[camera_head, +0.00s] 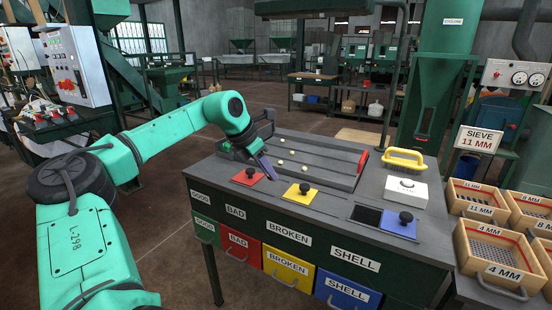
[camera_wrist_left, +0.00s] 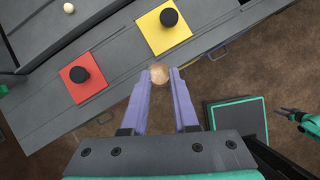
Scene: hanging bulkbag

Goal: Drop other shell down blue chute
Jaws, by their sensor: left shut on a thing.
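My left gripper (camera_head: 268,168) is over the sorting table near the red lid. In the left wrist view its purple fingers (camera_wrist_left: 160,82) are shut on a round brown shell (camera_wrist_left: 159,72), held at the fingertips. The blue lid (camera_head: 402,229) with a black knob lies at the right of the tabletop. The dark opening of the blue chute (camera_head: 367,215) shows uncovered to its left, above the SHELL label. A teal and black part at the right edge of the left wrist view looks like my right arm's end (camera_wrist_left: 287,113); its fingers are too small to judge.
The red lid (camera_head: 248,176) and yellow lid (camera_head: 300,193) lie left of the opening. Several pale nuts (camera_head: 283,152) sit in the tray behind. Wooden sieves (camera_head: 495,254) are farther right.

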